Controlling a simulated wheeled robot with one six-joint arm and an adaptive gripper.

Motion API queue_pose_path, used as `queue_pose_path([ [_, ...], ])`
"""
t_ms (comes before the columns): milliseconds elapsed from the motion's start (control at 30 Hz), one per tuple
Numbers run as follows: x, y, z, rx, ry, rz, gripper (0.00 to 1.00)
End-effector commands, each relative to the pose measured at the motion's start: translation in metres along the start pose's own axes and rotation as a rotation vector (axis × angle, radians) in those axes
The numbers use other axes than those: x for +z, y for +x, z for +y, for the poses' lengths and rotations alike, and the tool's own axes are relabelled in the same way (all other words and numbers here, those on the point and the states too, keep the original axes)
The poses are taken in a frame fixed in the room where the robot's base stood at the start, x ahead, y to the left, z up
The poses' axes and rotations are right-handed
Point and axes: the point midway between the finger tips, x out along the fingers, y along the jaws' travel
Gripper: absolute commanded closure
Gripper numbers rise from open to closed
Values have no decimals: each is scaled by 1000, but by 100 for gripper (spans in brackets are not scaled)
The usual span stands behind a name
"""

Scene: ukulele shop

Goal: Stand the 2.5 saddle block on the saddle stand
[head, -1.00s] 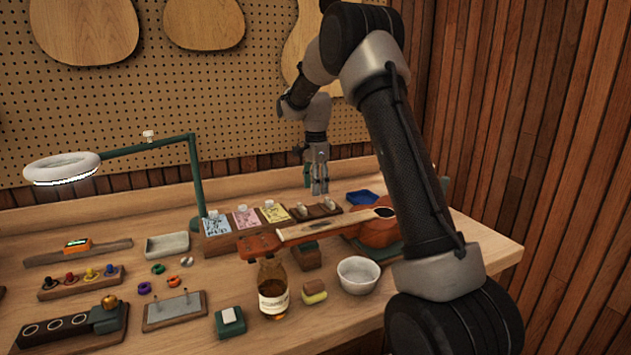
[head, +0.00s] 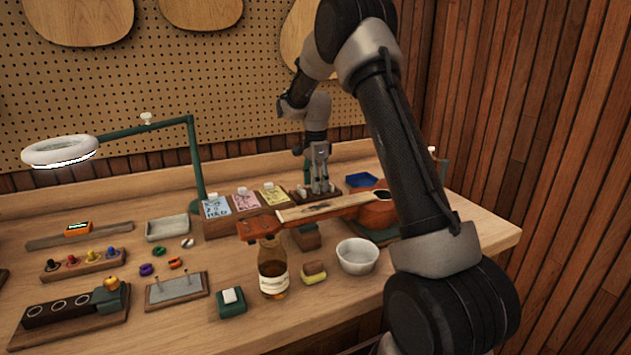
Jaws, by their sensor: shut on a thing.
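A second small pale block (head: 303,192) sits in the rack just left of the fingers. No size marking such as 2.5 is readable on either. A grey plate on a wooden base with two upright pins (head: 177,289) lies at the front left. I cannot tell whether it is the saddle stand.
A ukulele (head: 376,212) lies across the bench, its neck in front of the rack. An amber bottle (head: 272,272), white bowl (head: 357,256) and sponge (head: 314,272) stand in front. A green lamp post (head: 195,160) rises left of the rack. A blue tray (head: 361,181) lies right of my gripper.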

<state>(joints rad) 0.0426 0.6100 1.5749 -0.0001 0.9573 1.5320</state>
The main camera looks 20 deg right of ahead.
Motion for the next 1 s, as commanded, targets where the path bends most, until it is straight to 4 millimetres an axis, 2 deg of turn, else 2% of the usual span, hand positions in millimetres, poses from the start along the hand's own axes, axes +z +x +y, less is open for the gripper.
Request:
queue_pose_path([
  [400,0,0,0,0,0,0,67],
  [433,0,0,0,0,0,0,47],
  [533,0,0,0,0,0,0,29],
  [567,0,0,0,0,0,0,26],
  [800,0,0,0,0,0,0,26],
  [867,0,0,0,0,0,0,15],
  [1000,0,0,0,0,0,0,13],
])
